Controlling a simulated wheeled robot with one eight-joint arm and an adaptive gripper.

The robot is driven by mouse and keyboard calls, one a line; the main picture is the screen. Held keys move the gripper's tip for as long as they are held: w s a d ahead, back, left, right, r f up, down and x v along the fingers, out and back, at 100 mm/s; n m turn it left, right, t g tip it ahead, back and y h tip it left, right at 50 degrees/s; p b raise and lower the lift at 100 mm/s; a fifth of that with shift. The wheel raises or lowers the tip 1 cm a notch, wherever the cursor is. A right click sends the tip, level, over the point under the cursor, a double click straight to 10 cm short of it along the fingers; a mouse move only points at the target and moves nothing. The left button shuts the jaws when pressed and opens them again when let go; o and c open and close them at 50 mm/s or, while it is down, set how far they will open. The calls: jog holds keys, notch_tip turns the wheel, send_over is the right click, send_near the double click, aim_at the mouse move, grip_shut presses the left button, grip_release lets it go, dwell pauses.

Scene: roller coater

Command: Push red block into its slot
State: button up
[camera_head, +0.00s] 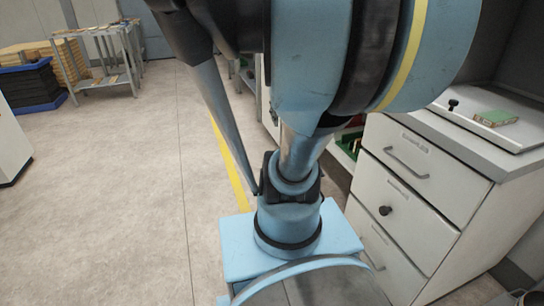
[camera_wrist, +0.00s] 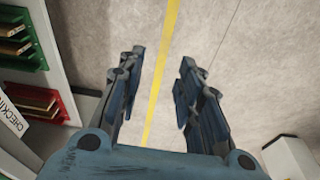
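In the wrist view a red block-like piece (camera_wrist: 33,102) sits at the left edge, in a shelf or rack beside a label that reads in part "CHECKI". A small brown-yellow item lies on it. I cannot tell how far it sits in its slot. My gripper (camera_wrist: 163,58) is open, with two dark blue fingers apart and nothing between them. It is over bare floor, to the right of the red piece and not touching it. In the head view my gripper is hidden; a bit of red and green (camera_head: 350,145) shows behind my arm, beside the white cabinet.
Green pieces (camera_wrist: 22,38) sit above the red one in the wrist view. A white drawer cabinet (camera_head: 425,165) stands at the right, with a small green item (camera_head: 496,117) on top. A yellow floor line (camera_wrist: 160,80) runs past. The floor at left (camera_head: 110,200) is clear.

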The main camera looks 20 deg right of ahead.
jog(key=s+a+f, duration=0.5)
jog(key=s+f, duration=0.2)
jog(key=f, duration=0.3)
jog(key=shift+s+f, duration=0.2)
jog(key=shift+f, duration=0.15)
jog(key=shift+a, duration=0.1)
